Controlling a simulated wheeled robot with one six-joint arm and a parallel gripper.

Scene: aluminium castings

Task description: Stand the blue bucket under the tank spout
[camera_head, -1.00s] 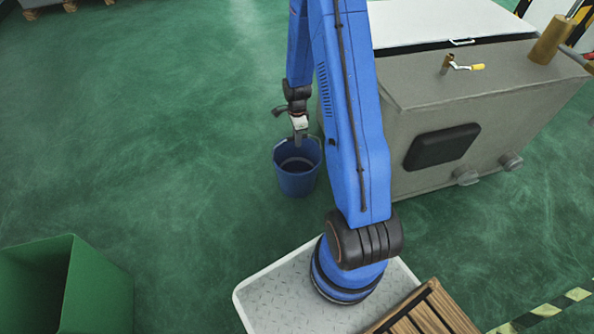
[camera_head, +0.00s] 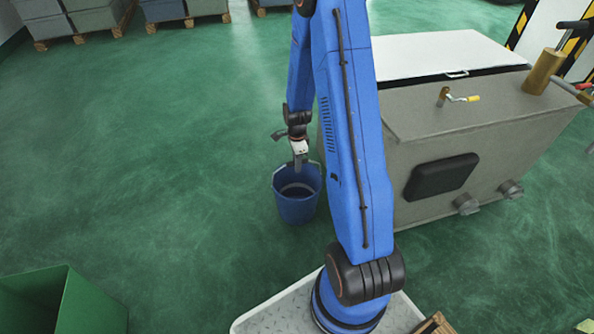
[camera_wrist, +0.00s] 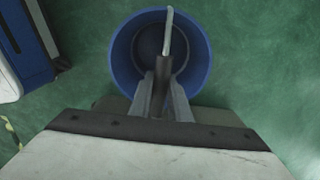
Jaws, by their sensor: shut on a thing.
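The blue bucket (camera_head: 296,208) is upright and open-topped at the middle of the head view, left of the grey tank (camera_head: 425,131). My gripper (camera_head: 299,163) is above its rim. In the wrist view, my gripper (camera_wrist: 163,97) is shut on the bucket's raised handle (camera_wrist: 168,35), with the blue bucket's rim (camera_wrist: 203,50) below. The bucket looks empty. I cannot tell if its base touches the floor. A brass tap with a yellow lever (camera_head: 445,97) is on the tank's top. My arm hides the tank's left side; I cannot make out a spout there.
A green bin (camera_head: 95,305) stands at the lower left. Grey crates on pallets (camera_head: 95,15) stand at the far back. A brass cylinder with a handle (camera_head: 543,72) is at the tank's right end. The green floor left of the bucket is clear.

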